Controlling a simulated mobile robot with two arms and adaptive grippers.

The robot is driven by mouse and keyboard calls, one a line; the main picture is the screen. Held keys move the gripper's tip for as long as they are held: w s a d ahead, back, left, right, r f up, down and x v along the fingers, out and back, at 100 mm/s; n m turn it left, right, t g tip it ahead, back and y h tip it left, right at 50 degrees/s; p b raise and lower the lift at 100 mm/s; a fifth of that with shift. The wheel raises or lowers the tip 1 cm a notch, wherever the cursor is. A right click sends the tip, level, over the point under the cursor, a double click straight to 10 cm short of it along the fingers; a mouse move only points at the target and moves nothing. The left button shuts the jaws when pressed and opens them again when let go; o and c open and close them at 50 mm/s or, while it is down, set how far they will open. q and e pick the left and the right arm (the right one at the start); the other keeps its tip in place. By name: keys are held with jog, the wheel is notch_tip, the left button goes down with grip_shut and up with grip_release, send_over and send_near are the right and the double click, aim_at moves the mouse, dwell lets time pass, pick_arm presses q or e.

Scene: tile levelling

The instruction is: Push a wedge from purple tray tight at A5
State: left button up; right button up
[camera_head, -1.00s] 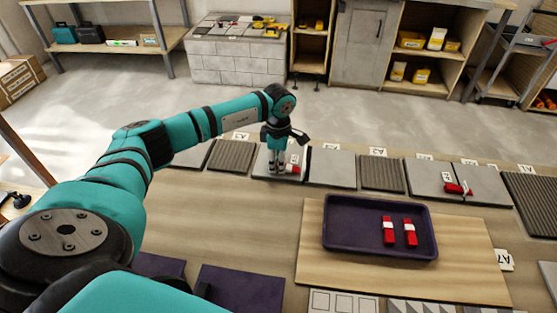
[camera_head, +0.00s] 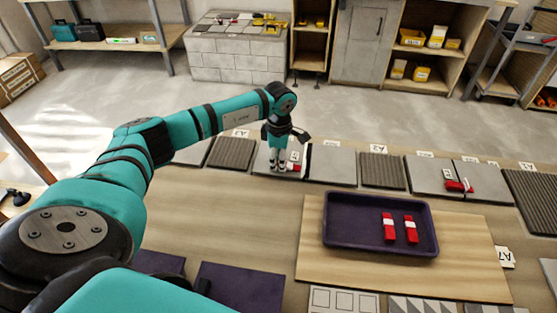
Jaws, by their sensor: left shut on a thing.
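My left gripper (camera_head: 279,167) points down at the row of grey tiles, shut on a red and white wedge (camera_head: 295,167) low over the tile seam; the fingers hide part of it. I cannot tell how deep it sits. The purple tray (camera_head: 331,240) lies right of centre with two red and white wedges, one on the left (camera_head: 388,227) and one on the right (camera_head: 411,229). Another red wedge (camera_head: 458,186) sits at a seam between two grey tiles further right. I cannot read an A5 label. My right gripper is out of view.
The tray stands on a light wooden board (camera_head: 470,275). Ribbed tiles (camera_head: 382,171) alternate with smooth ones, with small white labels along the far edge. Dark purple pieces (camera_head: 240,287) and patterned tiles lie at the near edge. Shelves and a block bench (camera_head: 236,65) stand behind.

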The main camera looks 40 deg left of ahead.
aim_at(293, 166)
pick_arm(q)
jog(key=shift+w+d, duration=0.1)
jog(key=shift+w+d, duration=0.2)
jog(key=shift+d, duration=0.3)
jog(key=shift+w+d+r+b, duration=0.1)
jog(key=shift+w+d+b, duration=0.2)
jog(key=shift+d, duration=0.35)
jog(key=shift+w+d+b, duration=0.15)
jog(key=shift+w+d, duration=0.25)
jog(key=shift+d, duration=0.25)
dwell(1.2)
jog(key=o, duration=0.9)
notch_tip(293, 166, up, 12)
jog(key=shift+f, duration=0.1)
jog(key=shift+s, duration=0.1)
